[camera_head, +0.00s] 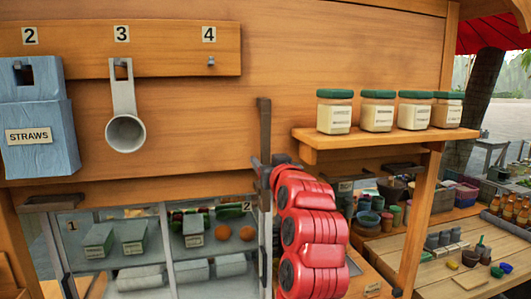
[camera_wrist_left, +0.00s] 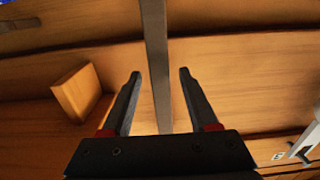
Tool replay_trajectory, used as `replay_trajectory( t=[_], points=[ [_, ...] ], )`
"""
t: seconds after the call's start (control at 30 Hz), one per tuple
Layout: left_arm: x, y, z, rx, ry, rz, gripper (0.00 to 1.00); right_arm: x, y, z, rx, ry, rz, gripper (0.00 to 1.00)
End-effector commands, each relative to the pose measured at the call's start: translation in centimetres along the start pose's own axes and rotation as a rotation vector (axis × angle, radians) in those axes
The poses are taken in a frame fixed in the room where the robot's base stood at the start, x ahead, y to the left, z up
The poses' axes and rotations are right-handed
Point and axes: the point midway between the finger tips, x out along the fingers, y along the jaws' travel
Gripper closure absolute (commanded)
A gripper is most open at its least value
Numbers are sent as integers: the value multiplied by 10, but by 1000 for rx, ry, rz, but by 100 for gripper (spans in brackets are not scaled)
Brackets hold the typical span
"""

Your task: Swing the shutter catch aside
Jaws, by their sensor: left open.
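A dark upright metal bar (camera_head: 264,120), which looks like the shutter catch, stands against the wooden panel in the middle of the head view. In the left wrist view the bar (camera_wrist_left: 154,40) runs down between the two fingers, with a gap on each side. My left gripper (camera_wrist_left: 158,75) is open around the line of the bar; I see no finger touching it. In the head view my left gripper (camera_head: 265,170) is small and partly hidden behind my red arm. The bar's lower part is partly covered by that arm. My right gripper is not in view.
A blue straws box (camera_head: 40,120) and a grey scoop (camera_head: 124,130) hang at the left. Several green-lidded jars (camera_head: 377,112) stand on a wooden shelf (camera_head: 390,137) at the right. A glass-fronted case (camera_head: 110,245) is below. A wooden block (camera_wrist_left: 78,92) juts out left of the fingers.

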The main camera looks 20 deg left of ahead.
Motion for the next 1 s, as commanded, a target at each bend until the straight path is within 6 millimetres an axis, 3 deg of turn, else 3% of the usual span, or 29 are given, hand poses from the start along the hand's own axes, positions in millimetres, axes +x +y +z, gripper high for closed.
replay_trajectory(
  t=[0.2, 0.5, 0.83, 1.0],
  points=[
    [18, 0, -1, -1, 0, 0, 40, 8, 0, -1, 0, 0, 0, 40],
    [20, 0, 0, -1, 1, 1, 42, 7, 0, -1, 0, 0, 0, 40],
    [20, 0, 0, -1, 1, 1, 100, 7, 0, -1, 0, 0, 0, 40],
    [20, 0, 0, -1, 1, 1, 100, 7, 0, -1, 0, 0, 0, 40]
  ],
)
